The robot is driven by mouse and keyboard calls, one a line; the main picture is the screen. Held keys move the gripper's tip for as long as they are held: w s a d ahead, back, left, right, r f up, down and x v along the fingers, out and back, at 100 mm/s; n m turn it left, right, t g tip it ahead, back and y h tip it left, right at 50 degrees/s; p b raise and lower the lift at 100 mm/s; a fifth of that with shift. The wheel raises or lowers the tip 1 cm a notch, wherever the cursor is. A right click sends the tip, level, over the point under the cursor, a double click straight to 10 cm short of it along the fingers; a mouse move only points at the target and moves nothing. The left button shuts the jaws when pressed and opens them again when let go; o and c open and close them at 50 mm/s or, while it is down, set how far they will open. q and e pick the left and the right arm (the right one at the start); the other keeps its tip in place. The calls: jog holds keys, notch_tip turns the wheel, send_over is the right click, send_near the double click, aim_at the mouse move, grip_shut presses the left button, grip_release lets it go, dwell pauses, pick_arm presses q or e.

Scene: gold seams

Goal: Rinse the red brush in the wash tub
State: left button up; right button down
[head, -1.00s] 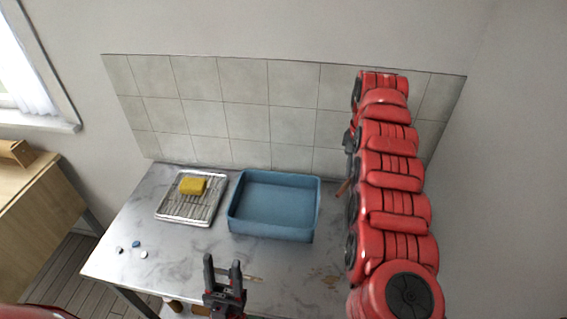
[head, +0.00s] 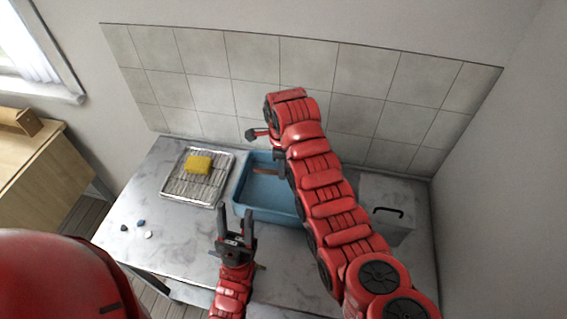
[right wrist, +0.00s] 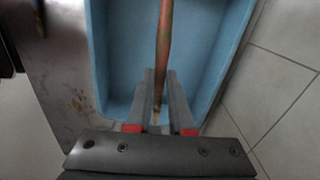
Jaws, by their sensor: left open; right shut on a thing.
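The blue wash tub (head: 268,213) stands on the marble-topped table, partly hidden by my right arm. My right gripper (right wrist: 160,78) is shut on the thin reddish-brown handle of the brush (right wrist: 164,35). In the head view a short piece of the brush (head: 266,171) shows over the tub's inside, beside my arm. The brush's bristle end is not visible, and I cannot tell how deep it reaches. The wrist view shows the tub's blue walls (right wrist: 100,60) around the handle. My left gripper (head: 235,216) is open and empty in front of the tub.
A wire rack tray (head: 180,188) with a yellow sponge (head: 198,164) lies left of the tub. Several small pebbles (head: 140,223) lie at the table's left front. A pale grey box (head: 385,190) with a dark handle stands right of my arm. A tiled wall (head: 350,95) is behind.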

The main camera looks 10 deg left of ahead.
notch_tip(320, 180, down, 4)
jog(key=shift+f+b, duration=0.1)
jog(key=shift+b, duration=0.25)
jog(key=shift+f+b, duration=1.1)
jog(key=shift+f, duration=1.6)
jog(key=shift+r, duration=0.15)
jog(key=shift+r+p, duration=0.75)
jog(key=shift+r, duration=0.55)
jog(key=shift+r+p, duration=0.6)
jog(key=shift+r, duration=3.1)
